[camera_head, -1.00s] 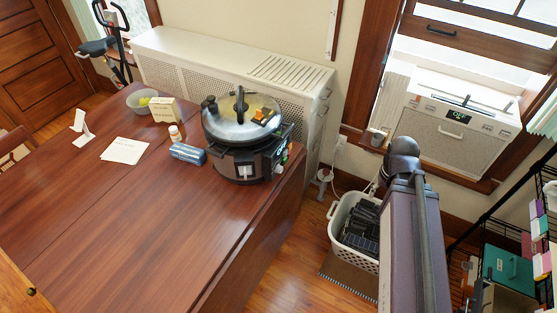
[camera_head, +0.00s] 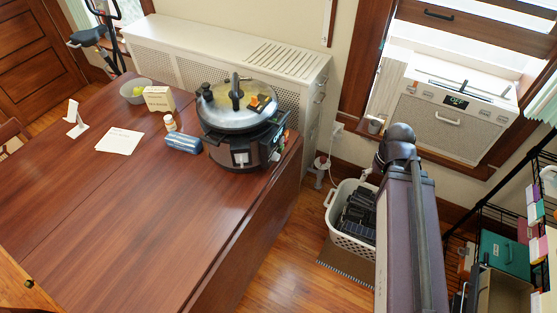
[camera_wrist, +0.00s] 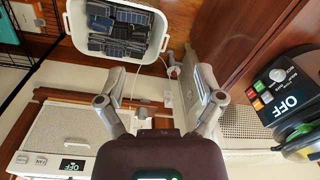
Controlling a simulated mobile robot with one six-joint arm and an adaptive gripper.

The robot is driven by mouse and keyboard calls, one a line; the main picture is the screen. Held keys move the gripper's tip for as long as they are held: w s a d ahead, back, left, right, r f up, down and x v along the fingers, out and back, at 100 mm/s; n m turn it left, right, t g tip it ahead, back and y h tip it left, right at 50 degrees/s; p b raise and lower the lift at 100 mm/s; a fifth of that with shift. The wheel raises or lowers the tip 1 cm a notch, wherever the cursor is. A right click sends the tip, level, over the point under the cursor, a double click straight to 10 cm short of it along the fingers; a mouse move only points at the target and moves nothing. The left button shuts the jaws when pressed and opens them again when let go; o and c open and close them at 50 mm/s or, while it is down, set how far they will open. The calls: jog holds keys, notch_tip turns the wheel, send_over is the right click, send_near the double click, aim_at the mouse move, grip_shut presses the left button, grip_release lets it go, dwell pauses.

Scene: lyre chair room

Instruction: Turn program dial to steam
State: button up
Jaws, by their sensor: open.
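A white basket (camera_head: 353,241) with dark items stands on the floor right of the table. A white cabinet (camera_head: 215,58) lies behind the cooker, and a window air conditioner (camera_head: 450,119) and a wire shelf (camera_head: 500,225) are at right. A blue box (camera_head: 183,143) lies left of the cooker.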

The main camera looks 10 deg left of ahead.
jog(key=w+a+f+n+t+y+b, duration=0.1)
jog(key=w+a+f+n+y+b, duration=0.45)
jog(key=a+f+b, duration=0.65)
jog(key=n+t+y+b, duration=0.3)
jog(key=n+y+b, duration=0.7)
jog(key=b, duration=1.3)
send_near(278, 158)
jog(key=d+f+m+y, duration=0.1)
jog(key=d+f, duration=0.1)
jog(key=d, duration=0.2)
jog(key=shift+s+a, duration=0.1)
jog(key=shift+s, duration=0.2)
jog(key=shift+r, duration=0.1)
jog(key=shift+a, duration=0.1)
jog(key=shift+r+x, duration=0.1)
jog(key=shift+x, duration=3.3)
jog(key=shift+r+x, duration=0.15)
jog(key=shift+x, duration=3.3)
jog(key=shift+w, duration=0.15)
jog(key=c, duration=1.2)
